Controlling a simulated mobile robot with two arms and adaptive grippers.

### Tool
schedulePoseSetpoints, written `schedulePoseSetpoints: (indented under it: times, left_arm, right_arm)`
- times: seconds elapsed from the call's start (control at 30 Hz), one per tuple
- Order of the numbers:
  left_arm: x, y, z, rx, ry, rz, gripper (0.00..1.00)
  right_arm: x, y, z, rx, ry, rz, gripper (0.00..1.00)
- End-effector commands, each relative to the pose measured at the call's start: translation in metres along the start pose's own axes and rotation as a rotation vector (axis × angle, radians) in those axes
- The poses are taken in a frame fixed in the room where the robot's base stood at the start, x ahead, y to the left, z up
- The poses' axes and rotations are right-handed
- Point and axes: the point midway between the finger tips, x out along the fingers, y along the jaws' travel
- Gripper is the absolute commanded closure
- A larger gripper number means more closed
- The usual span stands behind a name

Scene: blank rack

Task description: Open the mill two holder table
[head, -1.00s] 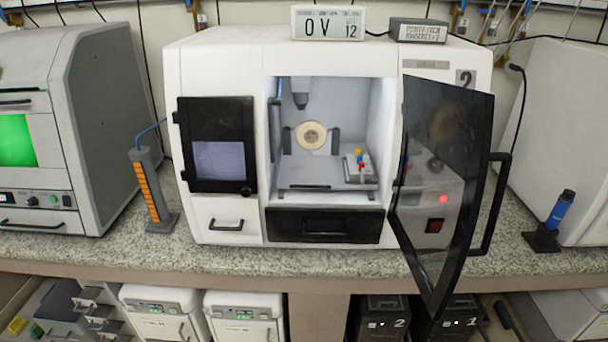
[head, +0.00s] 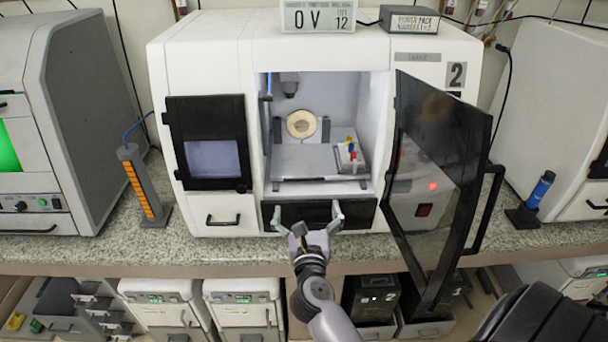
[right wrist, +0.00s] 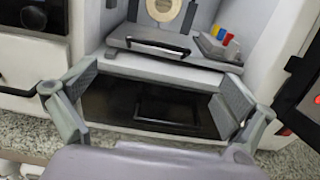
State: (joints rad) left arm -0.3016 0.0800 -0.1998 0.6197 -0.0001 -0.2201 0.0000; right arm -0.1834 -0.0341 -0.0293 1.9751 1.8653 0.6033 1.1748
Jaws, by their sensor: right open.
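The white mill marked 2 (head: 215,55) stands on the counter. Its dark glass door (head: 440,150) is swung open to the right. Inside, a grey holder table (head: 300,160) with a dark front handle bar sits on the chamber floor; the bar shows clearly in the right wrist view (right wrist: 150,46). A black drawer front (head: 290,214) lies below it. My right gripper (head: 307,215) is open and empty in front of this drawer, its fingers spread to either side. The right wrist view shows both fingers framing the drawer's dark handle (right wrist: 167,109). My left gripper is not in view.
A small block with red, yellow and blue pieces (head: 350,158) sits at the table's right. The open door and its handle (head: 488,210) jut out over the counter edge at right. An orange-marked column (head: 142,185) stands left, a blue tube in a stand (head: 540,190) right.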

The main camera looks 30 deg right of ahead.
Motion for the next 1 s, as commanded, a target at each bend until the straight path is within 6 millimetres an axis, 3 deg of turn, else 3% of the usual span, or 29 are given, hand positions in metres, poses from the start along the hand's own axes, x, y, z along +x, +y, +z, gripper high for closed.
schedulePoseSetpoints:
  times: [0.3, 0.5, 0.7, 1.0]
  left_arm:
    - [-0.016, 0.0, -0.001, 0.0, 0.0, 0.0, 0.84]
    - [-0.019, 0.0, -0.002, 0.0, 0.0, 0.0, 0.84]
    - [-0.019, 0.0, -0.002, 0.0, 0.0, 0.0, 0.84]
    - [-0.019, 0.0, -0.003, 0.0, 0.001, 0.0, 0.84]
  right_arm:
    - [0.071, 0.001, 0.003, -0.004, -0.003, 0.001, 0.0]
    - [0.102, 0.001, 0.001, -0.004, -0.002, 0.002, 0.0]
    - [0.114, 0.001, 0.0, -0.002, -0.001, 0.002, 0.0]
    - [0.115, 0.001, 0.0, -0.003, 0.0, 0.002, 0.02]
